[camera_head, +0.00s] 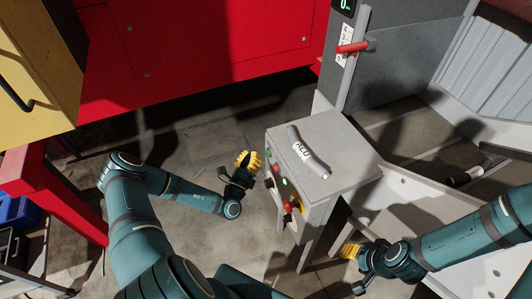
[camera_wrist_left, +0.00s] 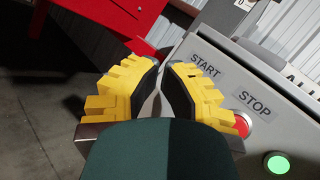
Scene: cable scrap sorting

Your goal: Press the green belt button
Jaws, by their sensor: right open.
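A grey control box (camera_head: 325,148) has buttons on its side panel. A lit green button (camera_head: 284,181) shows there, and in the left wrist view (camera_wrist_left: 277,163) it is lower right of the STOP label. A red button (camera_wrist_left: 242,125) lies below STOP, partly behind a finger. The START label (camera_wrist_left: 206,65) is up and left of STOP; what is below it is hidden by my finger. My left gripper (camera_head: 247,161), with yellow fingers, is beside the panel, its pads close together with a narrow gap. Contact cannot be told. My right gripper (camera_head: 352,262) is open, below and right of the box.
A grey cable piece marked ALU (camera_head: 307,152) lies on the box top. A red and yellow knob (camera_head: 293,205) sits lower on the panel. A red machine (camera_head: 200,45) stands behind, and a red-handled lever (camera_head: 352,47) is at upper right. Floor left of the box is clear.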

